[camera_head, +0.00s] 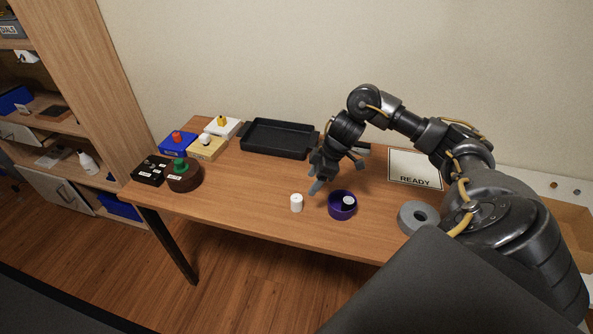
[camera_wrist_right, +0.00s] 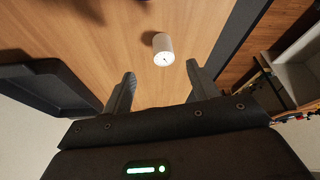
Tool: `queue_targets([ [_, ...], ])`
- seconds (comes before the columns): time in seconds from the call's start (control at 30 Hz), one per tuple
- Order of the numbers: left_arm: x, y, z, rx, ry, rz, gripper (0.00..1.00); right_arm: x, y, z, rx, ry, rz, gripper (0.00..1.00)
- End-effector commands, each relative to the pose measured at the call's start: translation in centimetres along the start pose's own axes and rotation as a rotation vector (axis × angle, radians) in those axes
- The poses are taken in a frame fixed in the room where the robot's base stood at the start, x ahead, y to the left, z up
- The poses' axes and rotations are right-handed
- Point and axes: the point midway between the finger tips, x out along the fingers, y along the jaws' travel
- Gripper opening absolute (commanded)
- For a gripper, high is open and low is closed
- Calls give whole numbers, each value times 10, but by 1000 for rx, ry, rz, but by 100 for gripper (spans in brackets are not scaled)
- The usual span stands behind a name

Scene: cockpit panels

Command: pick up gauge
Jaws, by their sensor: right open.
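A small white cylinder with a dial-like mark on its end, which looks like the gauge (camera_head: 296,203), stands on the wooden table near its front edge. In the right wrist view the gauge (camera_wrist_right: 163,49) lies beyond the fingertips, roughly between their lines, and is not touched. My right gripper (camera_head: 316,186) is above the table, behind and slightly right of the gauge. Its two fingers (camera_wrist_right: 158,75) are apart with nothing between them. My left gripper is not in view.
A purple round holder (camera_head: 342,205) with a white piece inside stands right of the gauge. A grey ring (camera_head: 418,217) lies farther right, near a READY sign (camera_head: 415,169). A black tray (camera_head: 279,139) is at the back. Several button boxes and a brown round base (camera_head: 184,178) stand left.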

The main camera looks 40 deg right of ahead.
Motion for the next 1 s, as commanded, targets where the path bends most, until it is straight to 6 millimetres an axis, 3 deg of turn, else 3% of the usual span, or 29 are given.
queue_targets([
  [0.3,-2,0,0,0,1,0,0,43,-1,-2,-3,3,-2,59],
  [0.67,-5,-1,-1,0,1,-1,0,62,-2,-3,-3,1,-1,59],
  [1.0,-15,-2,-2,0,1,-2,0,106,-6,-7,-3,2,0,59],
])
